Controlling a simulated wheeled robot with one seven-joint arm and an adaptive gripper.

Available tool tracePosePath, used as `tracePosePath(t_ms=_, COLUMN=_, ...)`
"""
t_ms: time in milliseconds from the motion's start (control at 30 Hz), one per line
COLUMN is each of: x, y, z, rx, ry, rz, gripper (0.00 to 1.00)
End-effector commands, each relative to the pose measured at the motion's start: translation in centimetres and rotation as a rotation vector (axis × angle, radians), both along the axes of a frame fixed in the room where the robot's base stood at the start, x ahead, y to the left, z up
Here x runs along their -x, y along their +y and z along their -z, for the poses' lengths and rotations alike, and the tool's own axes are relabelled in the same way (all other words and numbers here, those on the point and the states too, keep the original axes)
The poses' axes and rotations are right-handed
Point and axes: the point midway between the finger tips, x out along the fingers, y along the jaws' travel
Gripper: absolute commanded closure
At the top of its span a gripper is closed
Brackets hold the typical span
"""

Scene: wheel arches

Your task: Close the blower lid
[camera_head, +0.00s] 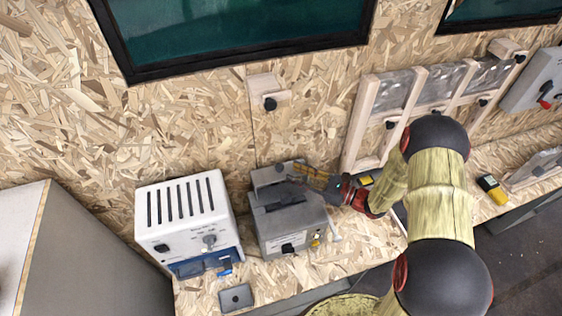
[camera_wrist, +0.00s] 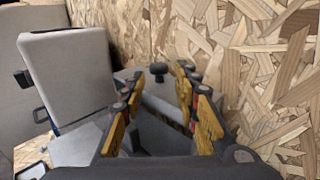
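A grey metal box (camera_head: 290,222), apparently the blower, stands on the wooden bench with dark controls and a small yellow part on its front. A grey upper part (camera_head: 270,173) stands raised at its back and may be the lid; the arm's end partly covers this area and I cannot tell the lid's angle. My gripper (camera_head: 308,172) is over the box's back right part. In the wrist view my gripper (camera_wrist: 158,103) has its yellow fingers spread apart. A black knob (camera_wrist: 158,70) shows beyond the fingertips, with grey surfaces below between them. I see nothing gripped.
A white slotted box (camera_head: 188,215) stands close to the left of the blower, and it also shows in the wrist view (camera_wrist: 70,75). The chipboard wall (camera_head: 150,120) is close behind. A small grey plate (camera_head: 236,298) lies at the bench's front. A wooden rack (camera_head: 360,120) stands to the right.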

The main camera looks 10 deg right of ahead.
Motion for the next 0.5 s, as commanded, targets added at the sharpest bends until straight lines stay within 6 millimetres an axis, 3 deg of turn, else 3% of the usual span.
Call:
tracePosePath(t_ms=300, x=-2.6, y=4.2, z=-0.1, rx=0.001, ry=-0.001, rz=-0.007, gripper=0.69)
tracePosePath(t_ms=500, x=-3.5, y=5.6, z=0.0, rx=0.002, ry=0.0, rz=-0.006, gripper=0.69)
